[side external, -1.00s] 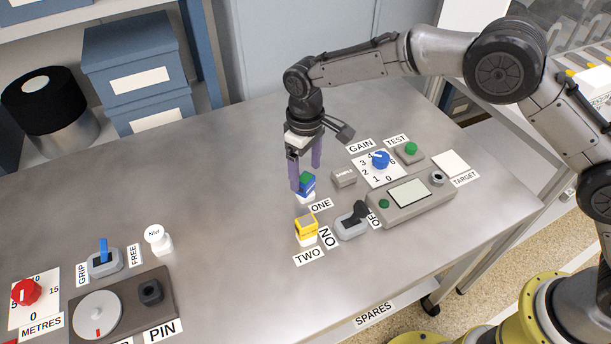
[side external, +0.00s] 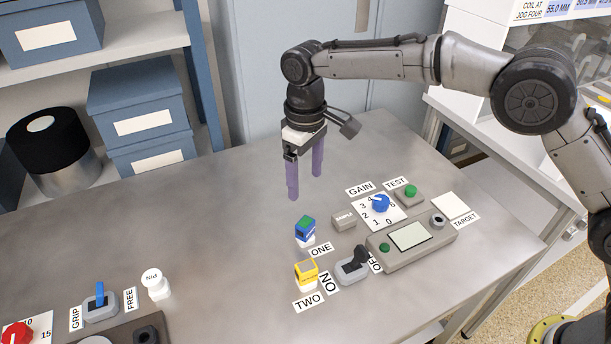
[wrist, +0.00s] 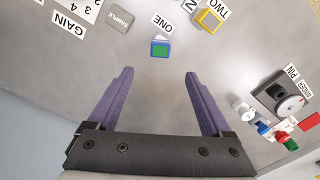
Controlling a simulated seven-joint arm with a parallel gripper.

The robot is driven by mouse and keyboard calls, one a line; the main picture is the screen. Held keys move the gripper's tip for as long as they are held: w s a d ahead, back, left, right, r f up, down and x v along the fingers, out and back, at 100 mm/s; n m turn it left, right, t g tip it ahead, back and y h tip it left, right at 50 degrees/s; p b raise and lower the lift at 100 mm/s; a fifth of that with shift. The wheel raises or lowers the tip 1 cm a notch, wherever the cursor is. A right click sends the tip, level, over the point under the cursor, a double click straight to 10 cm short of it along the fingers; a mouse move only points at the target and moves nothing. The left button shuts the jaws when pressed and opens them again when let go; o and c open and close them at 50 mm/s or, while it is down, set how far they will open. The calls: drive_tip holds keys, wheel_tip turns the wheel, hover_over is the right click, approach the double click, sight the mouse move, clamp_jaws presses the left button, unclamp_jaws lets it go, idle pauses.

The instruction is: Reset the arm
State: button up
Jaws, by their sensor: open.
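My gripper (side external: 305,178) has purple fingers. It hangs above the grey bench, pointing down, open and empty. In the wrist view the two fingers (wrist: 158,75) stand wide apart with only bare bench between them. A blue block with a green top (side external: 305,229) stands by the ONE label, below the gripper and apart from it. It also shows in the wrist view (wrist: 160,47), beyond the fingertips. A yellow block with a grey top (side external: 306,271) stands by the TWO label.
A grey console with a screen (side external: 411,237), a blue GAIN knob (side external: 380,203), a green TEST button (side external: 410,191) and a black-levered switch (side external: 352,267) stand right of the blocks. The bench's middle is clear.

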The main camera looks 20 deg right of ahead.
idle(0.4)
drive_tip(key=d+r+m+t, duration=0.1)
drive_tip(key=d+r+t, duration=0.1)
drive_tip(key=d+r, duration=0.8)
drive_tip(key=s+d+r+m+t, duration=0.2)
drive_tip(key=s+d+r, duration=0.6)
drive_tip(key=s+r, duration=0.2)
drive_tip(key=s+d+m+t, duration=0.1)
drive_tip(key=s+d, duration=0.2)
drive_tip(key=s, duration=0.3)
drive_tip(key=s+d+m, duration=0.1)
drive_tip(key=s+d, duration=0.3)
drive_tip(key=s, duration=0.2)
drive_tip(key=s+d+f+m, duration=0.1)
drive_tip(key=s+d+f, duration=0.1)
drive_tip(key=s+f, duration=0.8)
drive_tip(key=shift+f+t, duration=0.3)
drive_tip(key=shift+f, duration=0.2)
